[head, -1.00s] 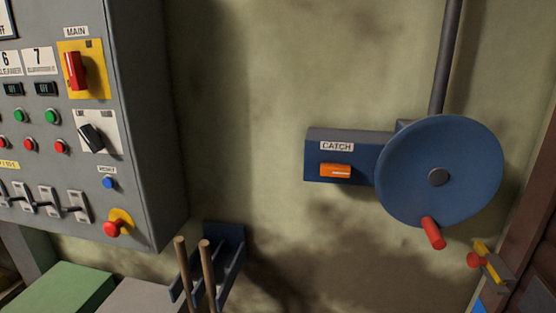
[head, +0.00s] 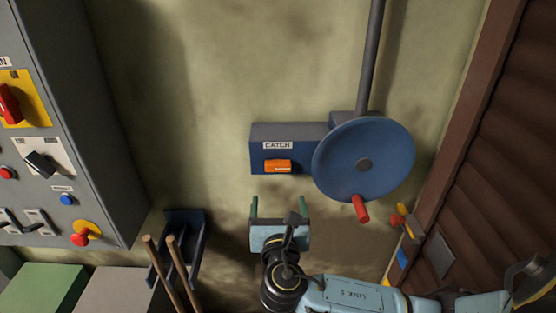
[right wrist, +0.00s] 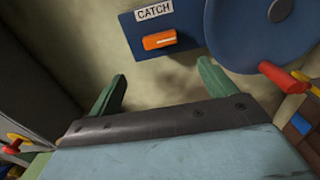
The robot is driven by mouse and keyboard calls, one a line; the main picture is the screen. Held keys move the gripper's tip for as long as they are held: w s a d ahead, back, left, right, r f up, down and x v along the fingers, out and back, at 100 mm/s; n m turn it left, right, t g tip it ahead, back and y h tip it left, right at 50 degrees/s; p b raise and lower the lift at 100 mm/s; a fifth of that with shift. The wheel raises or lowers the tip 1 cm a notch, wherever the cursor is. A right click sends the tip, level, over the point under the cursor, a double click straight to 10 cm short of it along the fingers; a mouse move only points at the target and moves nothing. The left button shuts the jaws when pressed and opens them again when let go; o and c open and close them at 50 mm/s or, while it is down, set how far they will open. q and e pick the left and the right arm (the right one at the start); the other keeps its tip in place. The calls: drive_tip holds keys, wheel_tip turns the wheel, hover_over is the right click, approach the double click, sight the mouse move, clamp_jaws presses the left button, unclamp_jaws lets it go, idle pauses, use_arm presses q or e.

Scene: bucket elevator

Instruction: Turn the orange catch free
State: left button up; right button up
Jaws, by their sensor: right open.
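The orange catch (head: 278,166) is a small horizontal block on a blue plate (head: 262,133) under a "CATCH" label. It also shows in the right wrist view (right wrist: 159,40), lying across with a slight tilt. A blue disc wheel (head: 340,160) with a red handle (head: 360,208) is mounted to its right. My right gripper (head: 279,204) is open and empty, below the catch in the head view. In the right wrist view its two green fingers (right wrist: 160,80) stand apart with the catch beyond them, between their lines and not touched. My left gripper is not in view.
A grey control cabinet (head: 75,120) with switches stands at the left. A blue rack (head: 183,230) with wooden handles is low on the wall. A vertical pipe (head: 371,55) rises above the wheel. A yellow and red fitting (head: 405,218) sits near the brown slatted panel at right.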

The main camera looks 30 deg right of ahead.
sight(278, 166)
drive_tip(key=x, duration=0.4)
drive_tip(key=r+x, duration=0.1)
drive_tip(key=x, duration=0.3)
drive_tip(key=p+x, duration=0.1)
drive_tip(key=x, duration=0.4)
drive_tip(key=shift+d+r, duration=0.1)
drive_tip(key=shift+r, duration=0.1)
drive_tip(key=shift+c, duration=0.4)
drive_tip(key=c, duration=0.9)
